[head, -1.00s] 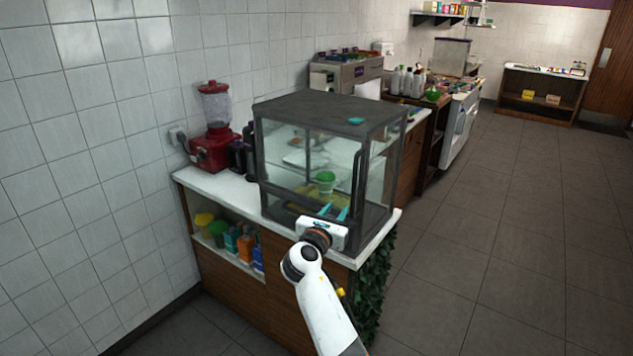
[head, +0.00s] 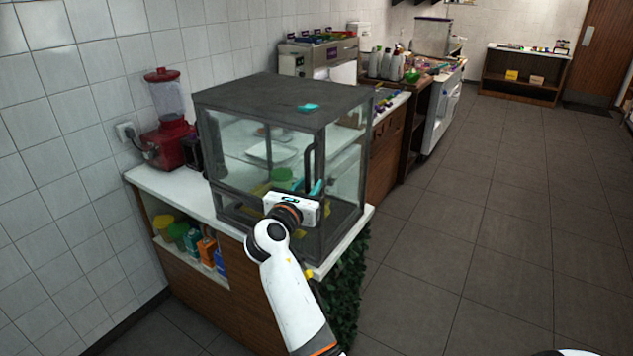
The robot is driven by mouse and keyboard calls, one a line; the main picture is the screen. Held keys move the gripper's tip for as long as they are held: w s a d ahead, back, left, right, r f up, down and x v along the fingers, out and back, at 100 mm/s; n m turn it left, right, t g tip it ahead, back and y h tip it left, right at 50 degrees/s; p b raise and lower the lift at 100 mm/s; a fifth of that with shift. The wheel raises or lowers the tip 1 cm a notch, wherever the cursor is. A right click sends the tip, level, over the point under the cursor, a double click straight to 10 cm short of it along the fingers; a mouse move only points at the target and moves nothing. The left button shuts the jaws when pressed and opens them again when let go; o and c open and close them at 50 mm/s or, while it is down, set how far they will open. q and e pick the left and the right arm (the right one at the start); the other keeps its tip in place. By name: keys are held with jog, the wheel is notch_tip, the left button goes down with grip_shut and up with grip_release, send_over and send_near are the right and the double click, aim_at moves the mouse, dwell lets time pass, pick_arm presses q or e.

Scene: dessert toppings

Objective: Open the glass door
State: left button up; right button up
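The glass display case (head: 285,98) stands on the white counter, with a dark frame and top. Its glass door (head: 240,150) faces me and looks shut. A dark vertical handle (head: 309,160) runs along the door's right side. My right gripper (head: 311,187) is in front of the door, its teal fingers at the lower part of the handle. One finger shows at the handle's right; the other is mostly hidden, so I cannot tell whether they touch or grip it. A green bowl (head: 282,174) and a white tray (head: 270,151) show inside. My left gripper is out of view.
A red blender (head: 170,135) stands left of the case. A small teal item (head: 308,107) lies on the case top. The shelf below the counter (head: 160,186) holds colored containers. Leaves (head: 345,285) cover the counter's right end. The floor (head: 470,230) to the right is clear.

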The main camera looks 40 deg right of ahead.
jog(key=shift+w+d, duration=0.2)
jog(key=shift+r, duration=0.1)
jog(key=shift+s+a, duration=0.1)
jog(key=shift+a, duration=0.05)
grip_shut()
